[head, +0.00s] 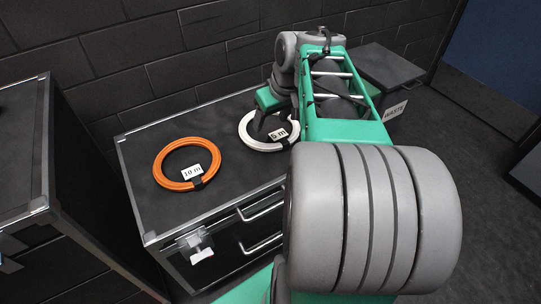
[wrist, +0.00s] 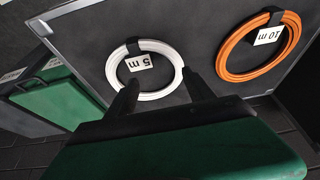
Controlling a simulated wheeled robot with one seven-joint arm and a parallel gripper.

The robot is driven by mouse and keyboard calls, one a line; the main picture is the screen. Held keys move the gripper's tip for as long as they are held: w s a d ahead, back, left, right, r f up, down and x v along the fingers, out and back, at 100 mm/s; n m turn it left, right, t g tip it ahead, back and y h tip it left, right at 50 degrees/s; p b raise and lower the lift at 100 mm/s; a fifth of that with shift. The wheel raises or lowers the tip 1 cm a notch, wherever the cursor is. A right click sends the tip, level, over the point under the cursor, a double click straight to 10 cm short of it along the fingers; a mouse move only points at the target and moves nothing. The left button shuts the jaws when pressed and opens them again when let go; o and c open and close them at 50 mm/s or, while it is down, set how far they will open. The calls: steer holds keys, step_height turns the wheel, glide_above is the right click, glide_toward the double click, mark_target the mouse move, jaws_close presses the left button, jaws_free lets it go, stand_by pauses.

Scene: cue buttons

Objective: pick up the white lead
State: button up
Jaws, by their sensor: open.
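The white lead (head: 262,145) is a coiled ring with a black strap and a "5 m" tag, lying on top of the black cabinet, right of its middle. In the wrist view the white lead (wrist: 113,72) lies just beyond my gripper's fingertips. My gripper (wrist: 160,90) is open and empty, its two dark fingers apart at the near edge of the coil. In the head view my gripper (head: 262,122) is over the coil, and my arm hides part of it. I cannot tell whether the fingers touch the lead.
An orange coiled lead (head: 160,162) tagged "10 m" lies left of the white one on the cabinet top (head: 215,205). A bin (head: 400,75) marked "WASTE" stands beyond the cabinet at right. A dark brick wall (head: 150,50) is behind. Another dark cabinet (head: 75,205) is at left.

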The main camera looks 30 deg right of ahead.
mark_target(276, 132)
steer(key=d+f+b, duration=0.1)
steer(key=d+f, duration=0.2)
steer(key=shift+d+f, duration=0.15)
steer(key=shift+d, duration=0.25)
steer(key=b+x, duration=0.1)
steer(key=x, duration=0.1)
steer(key=b+x, duration=0.1)
steer(key=x, duration=0.2)
steer(key=b+x, duration=0.1)
steer(key=x, duration=0.1)
steer(key=shift+w+d, duration=0.25)
steer(key=shift+w, duration=0.15)
jaws_close()
steer(key=shift+r, duration=0.25)
